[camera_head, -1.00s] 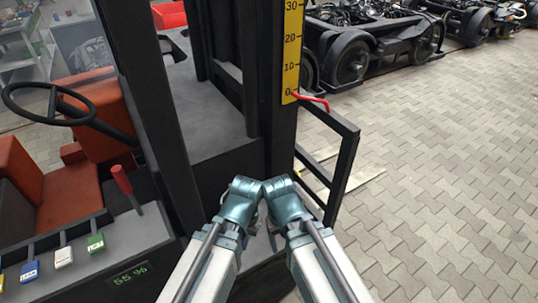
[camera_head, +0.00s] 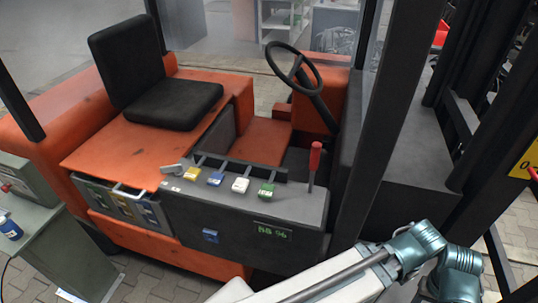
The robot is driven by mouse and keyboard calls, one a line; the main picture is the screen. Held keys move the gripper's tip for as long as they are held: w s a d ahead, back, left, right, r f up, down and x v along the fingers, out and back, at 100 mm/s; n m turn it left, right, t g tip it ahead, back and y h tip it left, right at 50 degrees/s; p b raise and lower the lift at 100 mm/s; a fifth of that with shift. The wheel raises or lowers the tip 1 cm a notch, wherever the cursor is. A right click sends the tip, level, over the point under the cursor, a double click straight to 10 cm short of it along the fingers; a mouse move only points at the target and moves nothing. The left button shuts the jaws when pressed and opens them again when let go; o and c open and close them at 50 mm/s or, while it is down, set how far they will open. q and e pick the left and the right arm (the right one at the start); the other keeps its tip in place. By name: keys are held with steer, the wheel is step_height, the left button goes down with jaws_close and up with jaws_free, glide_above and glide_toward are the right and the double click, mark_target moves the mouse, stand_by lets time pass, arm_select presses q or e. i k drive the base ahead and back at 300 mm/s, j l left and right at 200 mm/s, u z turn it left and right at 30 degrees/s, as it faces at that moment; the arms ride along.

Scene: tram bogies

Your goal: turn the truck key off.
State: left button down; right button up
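The orange and black truck (camera_head: 160,105) stands in front of me with its side console (camera_head: 290,205) facing me. A small light grey handle (camera_head: 172,169) sticks out at the console's left end; I cannot tell for sure that it is the key. A small blue part (camera_head: 210,236) is on the console's front face. A green display (camera_head: 272,232) on that face is lit, its digits blurred. My arms' teal joints show at the lower right, right of the console. Neither gripper is in view.
Yellow, blue, white and green levers and a red-knobbed lever (camera_head: 315,160) stand along the console top. The seat (camera_head: 150,80), steering wheel (camera_head: 294,68) and a dark mast post (camera_head: 385,120) are behind. A grey-green cabinet (camera_head: 40,240) stands at left.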

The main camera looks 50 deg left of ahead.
mark_target(177, 168)
steer(key=u, duration=2.45)
